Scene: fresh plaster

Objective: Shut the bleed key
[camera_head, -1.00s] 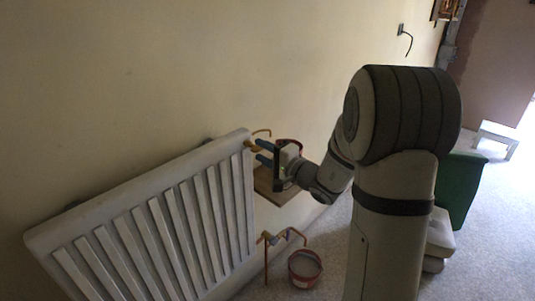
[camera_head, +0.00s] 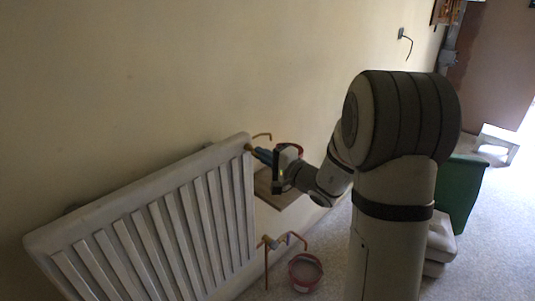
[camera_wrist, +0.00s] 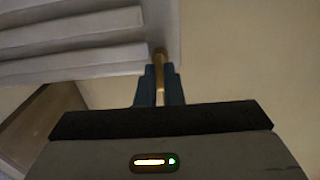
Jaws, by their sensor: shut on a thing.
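The bleed key (camera_head: 248,147) is a small brass-coloured piece at the upper right end of the white radiator (camera_head: 133,213). My gripper (camera_head: 257,151) reaches it from the right, with its blue fingers close together. In the wrist view, the brass bleed key (camera_wrist: 160,62) stands out from the radiator's end (camera_wrist: 171,22). My gripper's blue fingers (camera_wrist: 160,78) lie on both sides of it, shut on it. The fingers hide part of the key, and I cannot tell how far it is turned.
A wooden shelf (camera_head: 279,192) with a red-rimmed pot (camera_head: 289,149) is just behind my gripper. A copper pipe (camera_head: 262,135) bends out above it. Lower down are copper pipes (camera_head: 267,262) and a red bucket (camera_head: 304,275). A green bin (camera_head: 462,190) stands right.

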